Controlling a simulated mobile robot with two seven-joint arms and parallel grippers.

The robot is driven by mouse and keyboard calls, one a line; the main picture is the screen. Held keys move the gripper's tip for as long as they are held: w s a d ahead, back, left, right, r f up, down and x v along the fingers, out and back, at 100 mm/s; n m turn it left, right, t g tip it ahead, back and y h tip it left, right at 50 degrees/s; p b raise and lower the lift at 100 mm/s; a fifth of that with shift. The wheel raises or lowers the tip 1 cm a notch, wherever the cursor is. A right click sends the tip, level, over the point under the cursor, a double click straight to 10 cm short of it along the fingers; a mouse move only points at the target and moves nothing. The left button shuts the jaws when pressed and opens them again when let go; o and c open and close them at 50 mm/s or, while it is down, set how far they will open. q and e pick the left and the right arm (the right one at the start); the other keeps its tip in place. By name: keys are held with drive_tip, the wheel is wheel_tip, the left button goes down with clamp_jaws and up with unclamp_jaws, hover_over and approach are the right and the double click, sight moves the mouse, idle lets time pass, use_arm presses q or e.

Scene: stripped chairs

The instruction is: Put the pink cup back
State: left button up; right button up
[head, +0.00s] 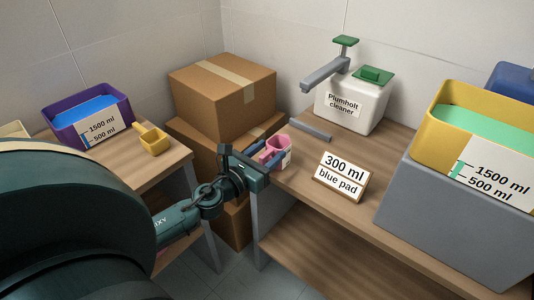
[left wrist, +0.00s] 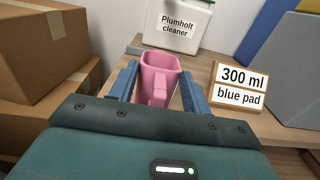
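The pink cup (head: 285,158) stands upright near the left corner of the right-hand table. My left gripper (head: 268,153) is at that corner, with its blue fingers on either side of the cup. In the left wrist view, the cup (left wrist: 160,72) is between the spread fingers (left wrist: 160,88), its handle facing the palm. The fingers look open, with contact not clear. A sign reading "300 ml blue pad" (head: 341,176) stands right of the cup; it also shows in the left wrist view (left wrist: 240,86). My right gripper is not in view.
The white "Plumholt cleaner" dispenser (head: 352,106) stands behind the cup, with a grey-blue bar (head: 310,130) before it. A yellow tub (head: 440,140) sits on a grey block (head: 430,210). Cardboard boxes (head: 205,95) stand between.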

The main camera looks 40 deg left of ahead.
use_arm(q)
drive_tip(key=o, duration=0.5)
drive_tip(key=shift+c, duration=0.2)
